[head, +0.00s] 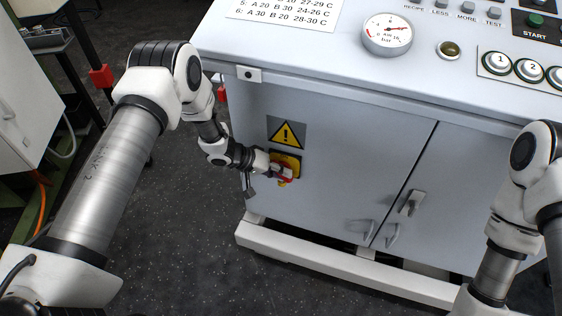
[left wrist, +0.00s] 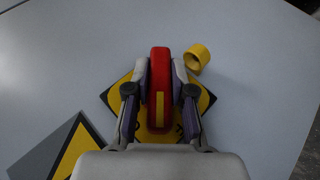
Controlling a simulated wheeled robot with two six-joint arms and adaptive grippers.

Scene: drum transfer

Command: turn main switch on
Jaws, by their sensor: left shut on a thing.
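The main switch is a red handle with a yellow stripe (left wrist: 159,75) on a yellow plate (left wrist: 204,101) on the cabinet front. In the head view the red handle (head: 286,175) shows low on the left part of the cabinet, below a warning sign (head: 287,133). My left gripper (left wrist: 160,80) is shut on the red handle, one finger on each side. In the left wrist view the handle stands along the picture's vertical. The plate's lower part is hidden by my gripper. My right gripper is outside the views; only part of that arm shows at the right.
A yellow ring-shaped part (left wrist: 197,57) sits beside the switch. A white cabinet (head: 20,115) stands at the far left. Dark floor lies between.

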